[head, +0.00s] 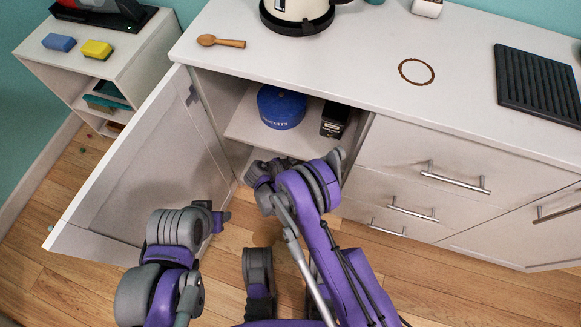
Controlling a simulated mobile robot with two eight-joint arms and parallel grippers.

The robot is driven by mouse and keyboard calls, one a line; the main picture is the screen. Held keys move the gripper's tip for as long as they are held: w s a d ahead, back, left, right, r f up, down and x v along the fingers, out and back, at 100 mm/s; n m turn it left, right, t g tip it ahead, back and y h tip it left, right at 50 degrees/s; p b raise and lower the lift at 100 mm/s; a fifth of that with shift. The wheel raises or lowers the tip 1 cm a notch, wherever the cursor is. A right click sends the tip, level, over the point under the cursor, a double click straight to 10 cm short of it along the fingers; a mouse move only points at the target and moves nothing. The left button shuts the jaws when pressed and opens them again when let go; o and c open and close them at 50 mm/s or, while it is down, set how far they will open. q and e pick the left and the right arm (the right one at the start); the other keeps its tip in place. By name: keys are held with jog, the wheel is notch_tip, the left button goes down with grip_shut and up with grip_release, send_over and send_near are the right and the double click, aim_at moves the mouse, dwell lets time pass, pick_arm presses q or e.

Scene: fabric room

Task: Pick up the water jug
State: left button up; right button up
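No thing in view is clearly a water jug. A round blue container (281,107) with pale lettering stands on the shelf inside the open cabinet; I cannot tell whether it is the jug. A cream vessel (295,10) on a black base stands on the counter, cut off by the top edge. My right gripper (262,174) is at the lower part of the cabinet opening, below and apart from the blue container. My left gripper (221,217) is low beside the open door. Both grippers' fingers are too hidden to show whether they are open.
The open cabinet door (150,170) stands left of my arms. A black box (335,119) sits right of the blue container. A wooden spoon (220,41), a brown ring (416,71) and a black ridged tray (538,84) lie on the counter. Closed drawers (440,155) are right.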

jog(key=b+x, duration=0.1)
jog(key=x, duration=0.6)
jog(key=shift+c, duration=0.3)
grip_shut()
dwell(1.1)
